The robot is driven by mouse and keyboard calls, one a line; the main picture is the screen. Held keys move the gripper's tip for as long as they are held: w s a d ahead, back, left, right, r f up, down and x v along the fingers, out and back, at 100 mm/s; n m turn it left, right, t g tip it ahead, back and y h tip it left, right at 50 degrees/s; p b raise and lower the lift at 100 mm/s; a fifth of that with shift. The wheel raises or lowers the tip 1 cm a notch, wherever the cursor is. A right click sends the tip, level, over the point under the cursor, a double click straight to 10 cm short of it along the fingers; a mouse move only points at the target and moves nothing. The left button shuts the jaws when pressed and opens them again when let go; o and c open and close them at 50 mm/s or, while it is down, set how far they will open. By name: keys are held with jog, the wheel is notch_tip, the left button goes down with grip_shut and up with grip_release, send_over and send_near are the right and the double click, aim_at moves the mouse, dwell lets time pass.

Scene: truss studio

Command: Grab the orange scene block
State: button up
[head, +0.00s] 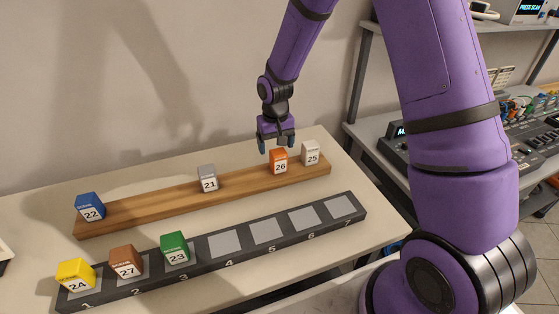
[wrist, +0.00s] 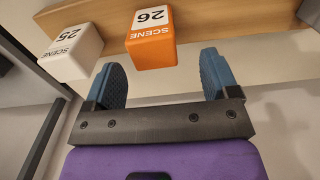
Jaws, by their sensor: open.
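The orange scene block (head: 278,161), marked 26, stands on the wooden plank (head: 130,211) near its right end. It also shows in the wrist view (wrist: 150,50), where its face reads SCENE 26. My gripper (head: 276,145) is open and empty, just above and behind the orange block in the head view. In the wrist view my gripper's two blue fingertips (wrist: 162,80) are spread apart, with the orange block ahead of the gap between them. The block appears apart from both fingers.
A white block marked 25 (head: 311,153) stands close to the right of the orange one, and a grey block 21 (head: 207,179) to its left. A blue block 22 (head: 90,207) is at the plank's left end. A dark numbered rack (head: 285,248) in front holds yellow, brown and green blocks; slots 4 to 7 are empty.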

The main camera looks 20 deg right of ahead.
aim_at(278, 160)
jog(key=shift+s+d+f, duration=0.15)
jog(key=shift+f, duration=1.4)
jog(key=shift+s+d+f, duration=0.1)
jog(key=shift+d+f, duration=0.05)
jog(key=shift+f, duration=1.4)
jog(key=c, duration=1)
